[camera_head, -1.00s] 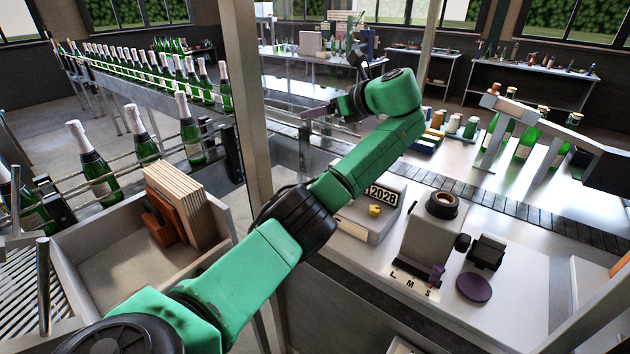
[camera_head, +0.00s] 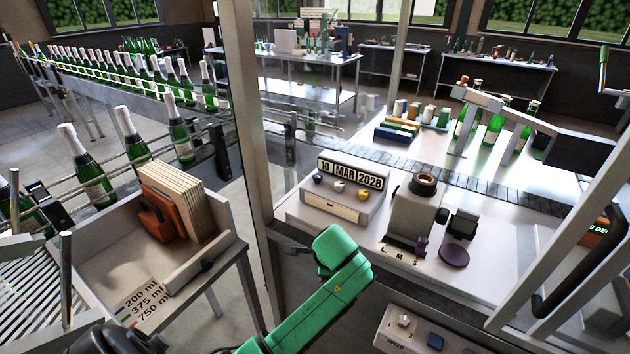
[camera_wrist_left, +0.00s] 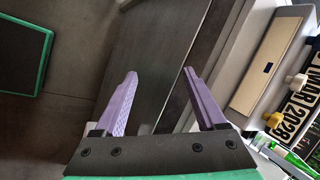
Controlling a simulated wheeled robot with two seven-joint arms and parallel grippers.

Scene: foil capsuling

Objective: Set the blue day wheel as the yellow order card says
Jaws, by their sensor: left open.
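The date box (camera_head: 345,190) stands on the bench beyond the post. Its plates read 10 MAR 2028. Below them sit the blue day wheel (camera_head: 317,178) at the left, a white wheel (camera_head: 340,187) and a yellow wheel (camera_head: 363,194). My left gripper (camera_wrist_left: 160,73) is open and empty in the left wrist view, its purple fingers apart. The date box (camera_wrist_left: 262,65) lies to its right there, clear of the fingers. In the head view my left gripper is hidden. I cannot make out a yellow order card. My right gripper is not in view.
A metal post (camera_head: 250,110) rises just left of the date box. A grey device (camera_head: 415,215) and a purple disc (camera_head: 454,255) stand to its right. A panel (camera_head: 400,345) with a knob and blue button is at the bottom. A tray (camera_head: 110,265) is at left.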

